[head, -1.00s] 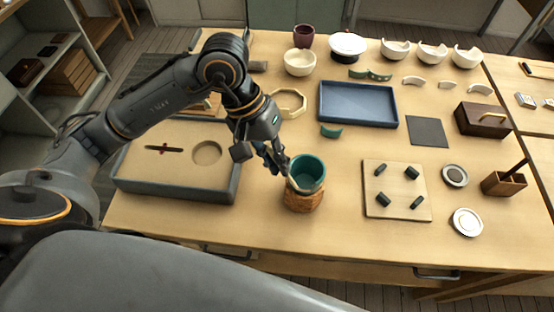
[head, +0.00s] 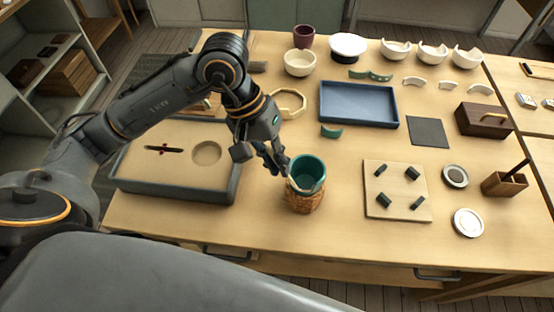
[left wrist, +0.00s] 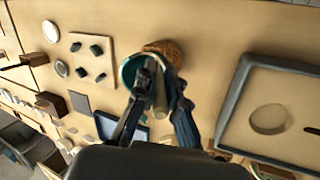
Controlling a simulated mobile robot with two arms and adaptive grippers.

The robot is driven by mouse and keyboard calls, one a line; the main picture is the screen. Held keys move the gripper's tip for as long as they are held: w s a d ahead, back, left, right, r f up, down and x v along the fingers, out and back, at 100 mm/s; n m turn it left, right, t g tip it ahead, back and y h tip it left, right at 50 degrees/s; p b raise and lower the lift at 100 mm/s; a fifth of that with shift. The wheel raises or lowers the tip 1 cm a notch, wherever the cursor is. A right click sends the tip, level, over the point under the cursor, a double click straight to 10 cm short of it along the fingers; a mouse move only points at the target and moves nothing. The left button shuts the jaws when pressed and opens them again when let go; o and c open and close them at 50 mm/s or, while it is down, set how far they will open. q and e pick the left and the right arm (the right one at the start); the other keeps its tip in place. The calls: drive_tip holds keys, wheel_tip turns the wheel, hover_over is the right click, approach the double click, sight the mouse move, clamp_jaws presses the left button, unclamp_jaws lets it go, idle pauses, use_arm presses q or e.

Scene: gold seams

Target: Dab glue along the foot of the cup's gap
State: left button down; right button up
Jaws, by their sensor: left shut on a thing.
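The teal cup (head: 309,172) sits upright in a woven basket-like holder (head: 305,203) near the table's front edge. The cup also shows in the left wrist view (left wrist: 129,69). My left gripper (head: 281,166) is at the cup's left side, shut on a slim pale stick (left wrist: 160,96) that points at the cup. The stick's tip is at or over the rim; I cannot tell whether it touches. The gap in the cup and any glue cannot be made out. A teal curved shard (head: 331,132) lies apart behind the cup. My right gripper is not in view.
A grey-rimmed sand tray (head: 232,188) stands left of the cup. A board with dark pegs (head: 396,208) lies to the right, a blue tray (head: 392,122) behind. White bowls (head: 431,54) line the back. The table in front of the holder is clear.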

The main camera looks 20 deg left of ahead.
use_arm(q)
drive_tip(key=shift+r+b, duration=0.15)
drive_tip(key=shift+b, duration=0.3)
drive_tip(key=shift+d, duration=0.15)
drive_tip(key=shift+d+r, duration=0.1)
drive_tip(key=shift+d, duration=0.8)
drive_tip(key=shift+f+b, duration=0.3)
drive_tip(key=shift+b, duration=0.9)
idle(0.7)
drive_tip(key=shift+r+b, duration=0.2)
drive_tip(key=shift+b, duration=0.2)
wheel_tip(320, 180, up, 8)
drive_tip(key=p, duration=0.3)
idle(0.5)
idle(0.8)
